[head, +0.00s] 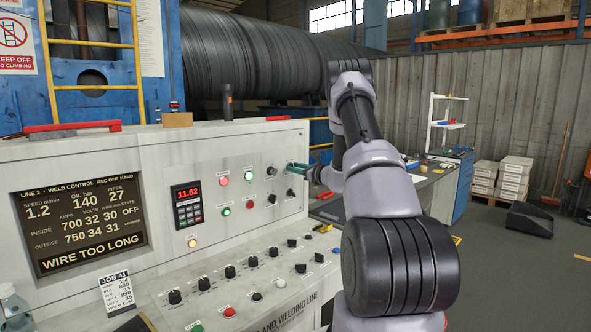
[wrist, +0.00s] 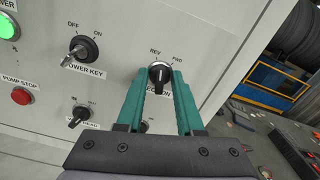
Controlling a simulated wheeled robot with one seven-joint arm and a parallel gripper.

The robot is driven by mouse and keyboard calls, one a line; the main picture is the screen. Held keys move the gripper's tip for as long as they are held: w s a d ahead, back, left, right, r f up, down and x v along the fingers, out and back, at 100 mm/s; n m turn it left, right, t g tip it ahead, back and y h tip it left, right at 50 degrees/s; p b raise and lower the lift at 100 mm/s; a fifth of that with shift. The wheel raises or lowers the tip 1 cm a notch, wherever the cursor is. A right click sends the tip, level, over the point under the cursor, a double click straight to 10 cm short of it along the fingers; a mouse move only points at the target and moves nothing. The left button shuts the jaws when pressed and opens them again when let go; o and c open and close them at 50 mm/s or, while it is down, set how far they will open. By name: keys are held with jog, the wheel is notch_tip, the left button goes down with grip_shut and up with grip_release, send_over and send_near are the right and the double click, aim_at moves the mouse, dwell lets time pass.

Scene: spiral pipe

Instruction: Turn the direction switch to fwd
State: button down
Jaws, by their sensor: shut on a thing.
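The direction switch (wrist: 159,71) is a black round knob on the grey panel in the wrist view, with REV printed at its upper left and FWD at its upper right. A pale mark runs roughly up and down its face; I cannot tell its exact setting. The teal fingers of my gripper (wrist: 161,78) stand on both sides of the knob and are shut on it. They partly cover the label below. In the head view my gripper (head: 297,168) reaches the panel's right edge from the right, and the switch is hidden there.
The power key (wrist: 80,52) sticks out left of the switch, with a black knob (wrist: 80,114) below it and the red pump stop button (wrist: 21,96) farther left. The console (head: 150,150) has a sloping desk of several knobs. A workbench (head: 437,185) stands behind my arm.

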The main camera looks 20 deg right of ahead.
jog(key=m, duration=0.8)
jog(key=shift+d+f+m, duration=0.15)
jog(key=shift+m, duration=0.15)
dwell(0.3)
jog(key=c, duration=0.9)
grip_release()
jog(key=v, duration=1)
jog(key=shift+s, duration=0.4)
jog(key=shift+d, duration=0.15)
